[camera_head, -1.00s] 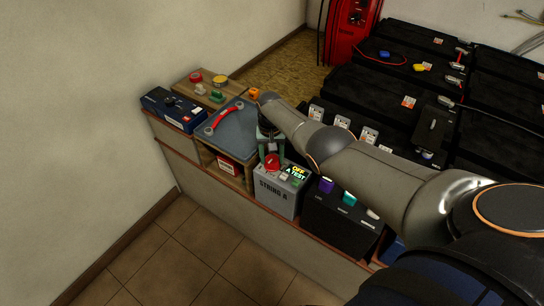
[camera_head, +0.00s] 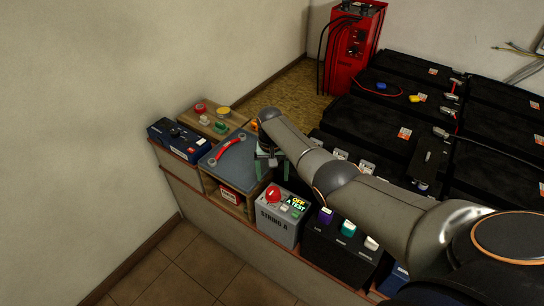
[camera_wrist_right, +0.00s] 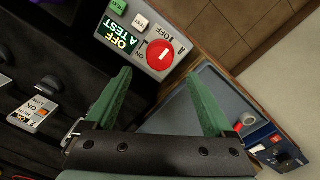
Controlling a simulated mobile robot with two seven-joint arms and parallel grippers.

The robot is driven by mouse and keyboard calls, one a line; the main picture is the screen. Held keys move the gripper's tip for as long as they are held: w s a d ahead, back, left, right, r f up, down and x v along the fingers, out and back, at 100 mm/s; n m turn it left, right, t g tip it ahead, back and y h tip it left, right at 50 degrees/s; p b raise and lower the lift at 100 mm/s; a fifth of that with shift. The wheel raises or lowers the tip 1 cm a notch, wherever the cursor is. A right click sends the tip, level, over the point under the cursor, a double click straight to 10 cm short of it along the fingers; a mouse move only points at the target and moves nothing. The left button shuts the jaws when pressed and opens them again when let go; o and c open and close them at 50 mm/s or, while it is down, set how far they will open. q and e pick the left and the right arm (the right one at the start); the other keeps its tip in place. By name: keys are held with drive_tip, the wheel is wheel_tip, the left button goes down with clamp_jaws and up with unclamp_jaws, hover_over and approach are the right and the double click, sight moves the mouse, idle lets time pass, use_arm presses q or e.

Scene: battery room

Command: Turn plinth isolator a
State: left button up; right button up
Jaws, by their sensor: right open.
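The isolator is a grey box labelled STRING A (camera_head: 275,224) on the low plinth. Its red round knob (camera_head: 273,194) has a pale bar on it and sits beside a small screen reading "OFF A TEST" (camera_head: 297,203). In the right wrist view the red knob (camera_wrist_right: 160,55) shows beyond the fingertips, with the lit screen (camera_wrist_right: 121,38) to its left. My right gripper (camera_head: 270,172) has green fingers, open and empty, just behind the knob and apart from it. In the wrist view the open fingers (camera_wrist_right: 158,78) spread below the knob. My left gripper is not in view.
A blue-grey tray with a red handle (camera_head: 228,150) lies left of the isolator. A blue box (camera_head: 178,138) stands at the plinth's left end. Black batteries and a red cabinet (camera_head: 350,50) stand behind.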

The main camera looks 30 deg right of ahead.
wheel_tip(320, 180, up, 5)
drive_tip(key=shift+p, duration=0.4)
drive_tip(key=s+a+f+n+t, duration=0.1)
drive_tip(key=s+a+f+n, duration=0.25)
drive_tip(key=s, duration=0.35)
drive_tip(key=s+a+f+n+t, duration=0.1)
drive_tip(key=s+a+f+n, duration=0.1)
drive_tip(key=s+a+f, duration=0.35)
drive_tip(key=s+a+r+n+t, duration=0.1)
drive_tip(key=s+r, duration=0.2)
drive_tip(key=s, duration=0.3)
drive_tip(key=s+a+r+n, duration=0.1)
drive_tip(key=s+r, duration=0.3)
drive_tip(key=s, duration=0.3)
drive_tip(key=s+a+r+n+t, duration=0.1)
drive_tip(key=s+a+r+n, duration=0.15)
drive_tip(key=s, duration=0.35)
drive_tip(key=w+a+f+t+y, duration=0.1)
drive_tip(key=w+f+t, duration=0.1)
drive_tip(key=f, duration=0.3)
drive_tip(key=w+a+f+m+t+y, duration=0.1)
drive_tip(key=w+a+f+t, duration=0.1)
drive_tip(key=f, duration=0.3)
drive_tip(key=shift+a+f+t+y, duration=0.25)
drive_tip(key=shift+t+y, duration=0.15)
drive_tip(key=shift+t, duration=0.3)
drive_tip(key=shift+d, duration=0.1)
